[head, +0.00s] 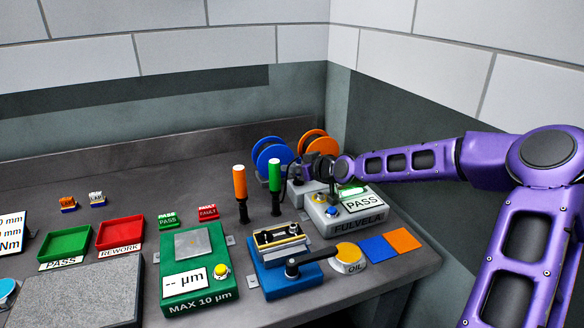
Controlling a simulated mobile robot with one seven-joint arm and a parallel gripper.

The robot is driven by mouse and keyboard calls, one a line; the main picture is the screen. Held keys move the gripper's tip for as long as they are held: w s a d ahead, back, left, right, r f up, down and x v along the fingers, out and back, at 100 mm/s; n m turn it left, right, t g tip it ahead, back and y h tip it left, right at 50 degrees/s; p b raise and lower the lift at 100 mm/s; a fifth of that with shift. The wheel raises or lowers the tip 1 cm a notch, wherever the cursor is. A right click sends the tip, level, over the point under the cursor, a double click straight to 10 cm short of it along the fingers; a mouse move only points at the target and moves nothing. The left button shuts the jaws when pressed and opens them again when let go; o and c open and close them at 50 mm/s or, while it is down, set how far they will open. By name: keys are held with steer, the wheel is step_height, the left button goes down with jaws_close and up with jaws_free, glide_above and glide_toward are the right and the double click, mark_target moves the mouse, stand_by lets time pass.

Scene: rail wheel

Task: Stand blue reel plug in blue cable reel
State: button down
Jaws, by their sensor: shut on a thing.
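The blue cable reel (268,152) stands upright at the back of the bench, left of an orange reel (314,143). My gripper (303,171) reaches in from the right. In this view it is just in front of the reels, close to the blue reel's right side. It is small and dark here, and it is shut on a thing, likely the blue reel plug. The plug cannot be made out, and I cannot tell whether it touches the reel.
A blue vise (282,265), green gauge (197,265) and trays are in front.

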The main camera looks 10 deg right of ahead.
steer(key=shift+r, duration=0.2)
steer(key=c, duration=0.7)
jaws_free()
steer(key=shift+c, duration=0.2)
steer(key=p+v, duration=0.3)
steer(key=v, duration=1.4)
steer(key=shift+s, duration=0.2)
steer(key=shift+d+r, duration=0.1)
